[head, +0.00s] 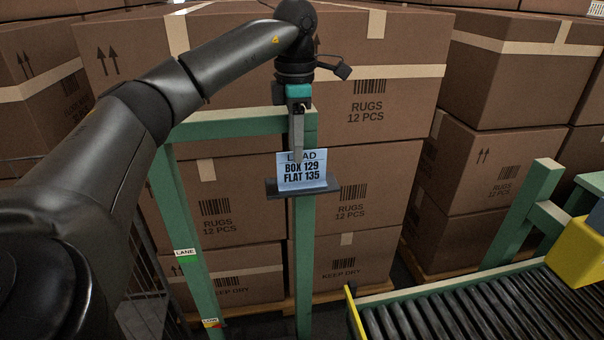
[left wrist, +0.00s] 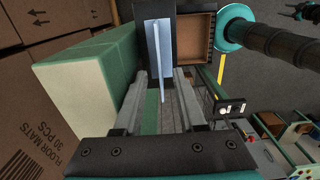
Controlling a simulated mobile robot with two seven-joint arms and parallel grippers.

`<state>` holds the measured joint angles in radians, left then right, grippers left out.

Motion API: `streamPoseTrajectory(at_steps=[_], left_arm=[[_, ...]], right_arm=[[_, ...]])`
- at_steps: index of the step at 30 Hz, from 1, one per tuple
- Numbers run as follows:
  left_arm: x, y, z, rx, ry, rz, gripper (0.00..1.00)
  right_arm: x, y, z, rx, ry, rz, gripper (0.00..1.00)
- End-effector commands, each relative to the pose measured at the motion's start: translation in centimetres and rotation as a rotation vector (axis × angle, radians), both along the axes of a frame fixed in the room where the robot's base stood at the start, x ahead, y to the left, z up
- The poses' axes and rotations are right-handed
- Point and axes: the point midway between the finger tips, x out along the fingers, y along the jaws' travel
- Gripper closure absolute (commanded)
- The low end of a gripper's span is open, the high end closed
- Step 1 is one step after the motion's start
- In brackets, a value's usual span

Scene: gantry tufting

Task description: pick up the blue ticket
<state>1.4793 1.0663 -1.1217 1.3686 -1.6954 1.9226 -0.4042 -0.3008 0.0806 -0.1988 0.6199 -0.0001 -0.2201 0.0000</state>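The blue ticket (head: 303,176) is a pale blue card with dark print, "LOAD, BOX 129, FLAT 135". It stands upright in a small dark holder (head: 274,189) on a green post. My left gripper (head: 298,158) points down over it, and a finger covers part of its top line. In the left wrist view the ticket (left wrist: 160,52) shows edge-on. My left gripper (left wrist: 161,75) is open there, with a finger on each side of the ticket and a visible gap to both. My right gripper does not show.
The green frame (head: 230,127) carries the holder. Stacked brown cartons (head: 390,110) fill the space close behind it. A roller conveyor (head: 450,310) with a yellow end piece (head: 578,258) lies at the lower right. A wire cage (head: 142,270) stands at the lower left.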

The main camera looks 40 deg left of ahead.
Motion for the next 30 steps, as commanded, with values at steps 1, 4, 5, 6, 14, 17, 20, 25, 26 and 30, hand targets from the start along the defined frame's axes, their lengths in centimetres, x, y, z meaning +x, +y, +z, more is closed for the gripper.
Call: streamPoseTrajectory(at_steps=[1, 4, 5, 6, 14, 17, 20, 25, 26, 30], left_arm=[[-0.3, 0.2, -0.9, 0.001, 0.004, 0.001, 0.6], [-0.3, 0.1, -2.3, 0.0, 0.004, 0.0, 0.6], [-0.3, 0.1, -2.6, 0.0, 0.003, 0.0, 0.6], [-0.3, 0.1, -2.9, 0.0, 0.001, 0.0, 0.6], [-0.3, 0.1, -3.2, -0.001, 0.0, 0.0, 0.6], [-0.3, 0.1, -3.2, -0.001, 0.0, 0.0, 0.69], [-0.3, 0.1, -3.2, -0.001, 0.0, 0.0, 0.8], [-0.3, 0.1, -3.2, -0.001, 0.0, -0.001, 0.99], [-0.3, 0.1, -3.2, -0.001, 0.0, -0.001, 1.0], [-0.2, 0.0, -3.2, -0.001, 0.0, -0.001, 1.0]], right_arm=[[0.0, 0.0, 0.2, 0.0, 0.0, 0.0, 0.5], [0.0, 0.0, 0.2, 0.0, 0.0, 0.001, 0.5], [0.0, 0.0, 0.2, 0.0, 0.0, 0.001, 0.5], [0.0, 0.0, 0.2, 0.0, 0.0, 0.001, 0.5], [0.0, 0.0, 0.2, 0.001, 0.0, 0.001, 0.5], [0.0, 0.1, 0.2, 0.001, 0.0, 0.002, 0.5], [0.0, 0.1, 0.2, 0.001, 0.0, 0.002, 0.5], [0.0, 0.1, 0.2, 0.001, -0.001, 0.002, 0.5], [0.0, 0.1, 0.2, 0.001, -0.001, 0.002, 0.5], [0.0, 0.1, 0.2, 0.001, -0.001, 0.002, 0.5]])
